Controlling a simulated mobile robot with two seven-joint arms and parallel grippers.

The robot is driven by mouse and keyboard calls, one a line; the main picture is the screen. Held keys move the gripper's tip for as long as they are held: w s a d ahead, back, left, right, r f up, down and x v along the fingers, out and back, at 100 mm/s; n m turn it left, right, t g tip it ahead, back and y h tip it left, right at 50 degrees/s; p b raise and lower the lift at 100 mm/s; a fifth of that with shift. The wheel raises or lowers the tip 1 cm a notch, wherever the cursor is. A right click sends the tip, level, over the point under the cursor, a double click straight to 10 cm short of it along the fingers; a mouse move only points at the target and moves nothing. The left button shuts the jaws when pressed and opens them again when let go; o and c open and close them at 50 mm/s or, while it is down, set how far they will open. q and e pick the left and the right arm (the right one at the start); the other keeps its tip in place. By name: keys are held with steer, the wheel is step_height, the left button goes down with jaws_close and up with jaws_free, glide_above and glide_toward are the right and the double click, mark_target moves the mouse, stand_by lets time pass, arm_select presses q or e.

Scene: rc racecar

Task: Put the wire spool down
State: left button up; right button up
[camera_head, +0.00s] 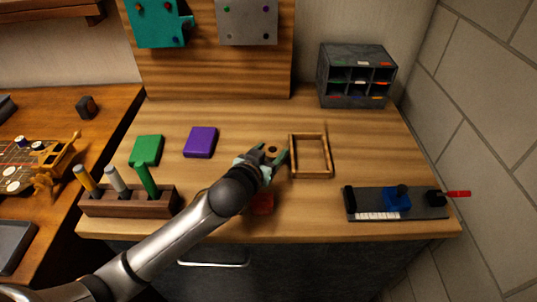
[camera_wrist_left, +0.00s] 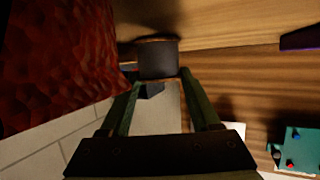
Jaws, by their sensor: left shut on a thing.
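My left gripper (camera_head: 267,156) is over the middle of the wooden worktop, just left of a small wooden frame. In the left wrist view its green fingers (camera_wrist_left: 157,84) are shut on a dark grey, short cylinder, which I take to be the wire spool (camera_wrist_left: 158,60). In the head view only a small brown and dark part of the spool (camera_head: 272,149) shows between the fingers. A dark shadow lies close to the spool in the wrist view; I cannot tell whether it touches the worktop. My right gripper is not in view.
The open wooden frame (camera_head: 312,174) stands close right of the gripper. A red block (camera_head: 262,204) lies below the wrist. A purple box (camera_head: 200,142), green box (camera_head: 147,150), tool rack (camera_head: 128,203), dark fixture (camera_head: 420,203) and drawer organizer (camera_head: 356,76) surround it. The worktop behind is clear.

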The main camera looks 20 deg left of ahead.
arm_select(q)
steer(key=shift+d, duration=0.1)
steer(key=shift+f, duration=0.1)
steer(key=o, duration=1.4)
steer(key=shift+o, duration=0.2)
steer(key=shift+s, duration=0.15)
steer(key=v, duration=1.1)
steer(key=shift+s+r, duration=0.25)
steer(key=shift+s, duration=0.1)
